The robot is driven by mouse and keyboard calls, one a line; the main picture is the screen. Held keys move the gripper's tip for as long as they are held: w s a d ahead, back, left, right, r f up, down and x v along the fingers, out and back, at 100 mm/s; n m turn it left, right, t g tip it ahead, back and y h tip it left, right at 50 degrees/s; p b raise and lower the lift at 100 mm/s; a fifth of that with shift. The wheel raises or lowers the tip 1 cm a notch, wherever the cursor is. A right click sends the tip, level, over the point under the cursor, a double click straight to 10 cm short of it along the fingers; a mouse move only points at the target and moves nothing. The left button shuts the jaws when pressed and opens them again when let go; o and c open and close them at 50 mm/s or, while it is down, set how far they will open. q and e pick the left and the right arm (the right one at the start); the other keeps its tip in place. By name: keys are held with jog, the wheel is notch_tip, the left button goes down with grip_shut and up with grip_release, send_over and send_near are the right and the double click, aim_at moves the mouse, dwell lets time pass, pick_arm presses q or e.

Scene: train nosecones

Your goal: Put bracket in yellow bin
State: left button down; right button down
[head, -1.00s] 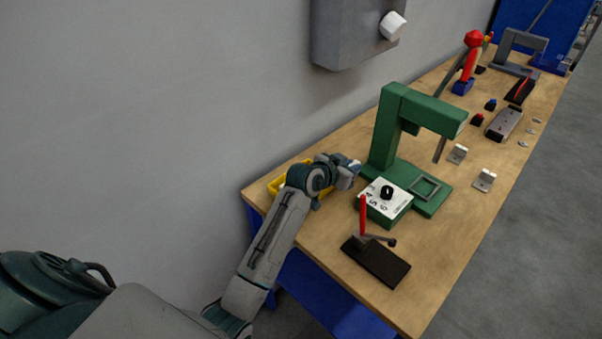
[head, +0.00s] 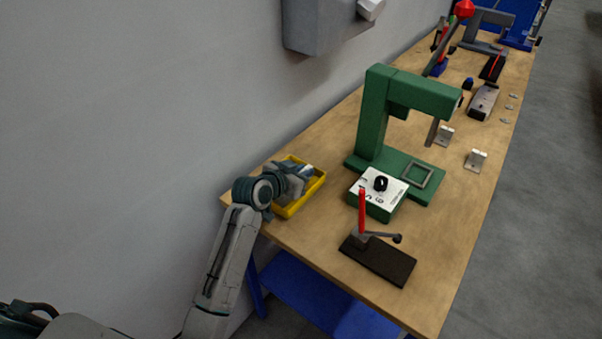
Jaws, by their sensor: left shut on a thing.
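The yellow bin (head: 318,184) sits at the near left end of the wooden table, by the wall. My left gripper (head: 301,172) is above the bin, shut on a small pale piece that appears to be a bracket; the fingers hide most of it, and I cannot tell how far it is above the bin's floor. Two more metal brackets stand on the table right of the green press, one close behind it (head: 444,136) and one nearer the right edge (head: 476,160). My right gripper is not in view.
The green press (head: 372,118) stands right of the bin, with a white-topped control box (head: 378,195) before it. A black base with a red lever (head: 378,260) lies at the front. A grey wall box (head: 320,25) hangs above. Several tools stand farther back.

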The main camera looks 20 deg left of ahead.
pick_arm(q)
jog(key=shift+s+r, duration=0.1)
jog(key=shift+r, duration=0.05)
jog(key=shift+s+r, duration=0.1)
jog(key=shift+s, duration=0.15)
jog(key=shift+f, duration=0.65)
jog(key=c, duration=1.4)
grip_release()
jog(key=shift+r, duration=0.1)
jog(key=shift+o, duration=0.2)
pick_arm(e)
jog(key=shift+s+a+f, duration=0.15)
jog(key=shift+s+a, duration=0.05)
